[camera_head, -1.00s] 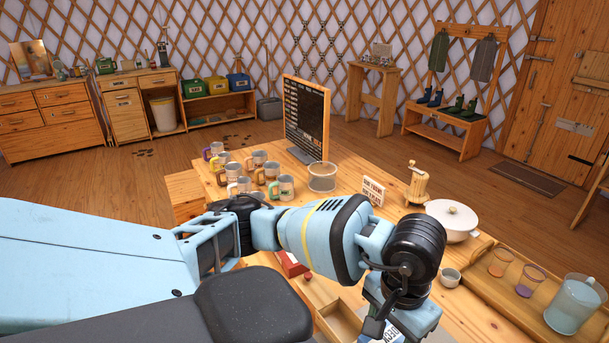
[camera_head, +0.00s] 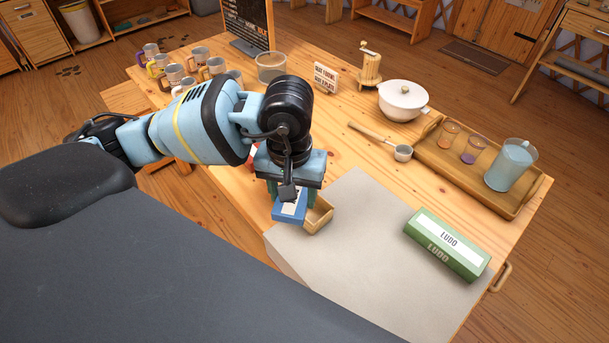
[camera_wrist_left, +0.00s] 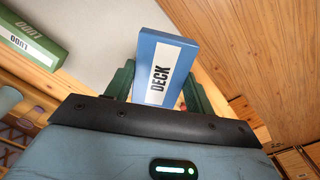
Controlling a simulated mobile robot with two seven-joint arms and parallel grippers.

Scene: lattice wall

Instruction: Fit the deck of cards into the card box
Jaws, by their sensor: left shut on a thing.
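The deck of cards (camera_head: 290,205) is a blue block with a white label. In the left wrist view the deck (camera_wrist_left: 166,66) reads "DECK". My left gripper (camera_wrist_left: 158,88) is shut on it, with a green finger on each side; in the head view this gripper (camera_head: 289,193) points down. The card box (camera_head: 318,216) is a small open wooden box, directly behind and right of the deck in the head view. The deck and gripper hide part of it. I cannot tell whether deck and box touch. My right gripper is not in view.
A green LUDO box (camera_head: 447,245) lies on the grey mat (camera_head: 350,255), which has free room. A wooden tray (camera_head: 520,202) with cups and a jug, a scoop (camera_head: 402,152) and a white pot (camera_head: 403,100) stand to the right. Several mugs (camera_head: 175,75) stand at the back left.

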